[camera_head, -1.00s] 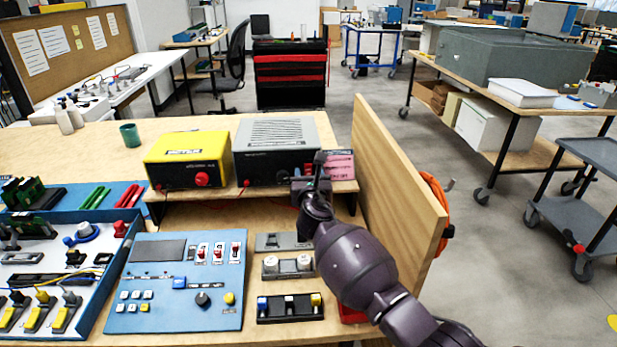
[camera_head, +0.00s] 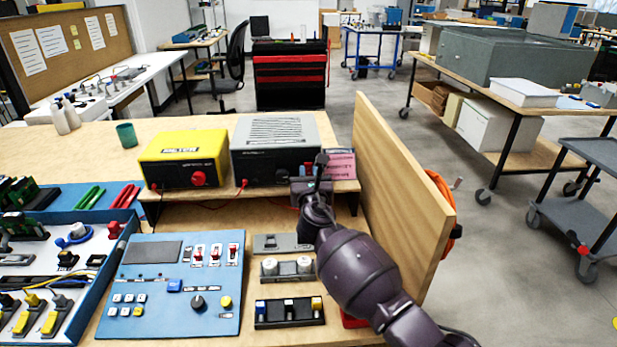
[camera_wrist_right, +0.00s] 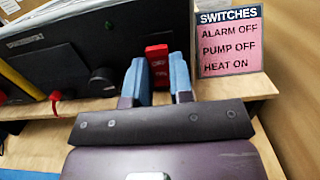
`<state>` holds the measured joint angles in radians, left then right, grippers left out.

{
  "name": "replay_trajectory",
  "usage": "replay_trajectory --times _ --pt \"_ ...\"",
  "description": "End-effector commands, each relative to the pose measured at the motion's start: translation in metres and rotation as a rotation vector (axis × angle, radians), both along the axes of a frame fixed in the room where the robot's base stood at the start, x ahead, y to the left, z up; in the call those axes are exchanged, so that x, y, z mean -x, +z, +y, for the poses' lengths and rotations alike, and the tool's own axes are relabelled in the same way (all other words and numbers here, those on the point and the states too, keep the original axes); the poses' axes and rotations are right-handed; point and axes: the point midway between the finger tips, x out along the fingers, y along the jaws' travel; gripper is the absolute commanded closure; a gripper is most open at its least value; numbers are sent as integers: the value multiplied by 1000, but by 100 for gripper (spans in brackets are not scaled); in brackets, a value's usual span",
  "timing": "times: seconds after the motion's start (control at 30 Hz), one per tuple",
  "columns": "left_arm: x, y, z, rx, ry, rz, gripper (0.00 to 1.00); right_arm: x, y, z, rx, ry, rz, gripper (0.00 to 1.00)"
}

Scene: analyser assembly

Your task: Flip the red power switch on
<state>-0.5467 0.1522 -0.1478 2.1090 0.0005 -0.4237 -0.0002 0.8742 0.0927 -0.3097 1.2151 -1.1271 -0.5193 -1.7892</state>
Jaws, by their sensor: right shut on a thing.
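The red power switch (camera_wrist_right: 157,55) is on the dark front face of the grey power unit (camera_head: 274,133), at its right end. In the wrist view it shows between the two blue fingertips of my right gripper (camera_wrist_right: 158,78), which is shut on it. White marks show on the switch, too small to read. In the head view my right gripper (camera_head: 311,186) is at the unit's lower right corner and hides the switch. My left gripper is not in view.
A pink SWITCHES card (camera_wrist_right: 230,40) stands right of the switch. A yellow meter box (camera_head: 184,155) is left of the grey unit on the shelf. A wooden side panel (camera_head: 395,180) rises close to my right arm. A blue control panel (camera_head: 170,285) lies in front.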

Motion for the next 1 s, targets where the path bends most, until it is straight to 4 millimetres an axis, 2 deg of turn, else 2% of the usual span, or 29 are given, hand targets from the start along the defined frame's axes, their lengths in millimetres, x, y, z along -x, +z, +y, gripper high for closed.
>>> replay_trajectory --times 0.03,0.07,0.3,0.5,0.53,0.67,1.0 --pt "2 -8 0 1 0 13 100 -1 -9 0 1 0 -9 100" --pt "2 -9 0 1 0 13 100 0 -8 0 1 0 -17 100" --pt "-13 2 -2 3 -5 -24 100 0 -1 0 -1 0 -47 100" --pt "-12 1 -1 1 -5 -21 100 0 -1 0 -1 0 -47 100" --pt "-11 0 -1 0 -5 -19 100 0 0 0 -1 0 -47 74" --pt "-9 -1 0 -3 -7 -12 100 0 -1 0 0 0 -46 54" --pt "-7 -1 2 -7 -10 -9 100 2 0 0 0 0 -46 53"
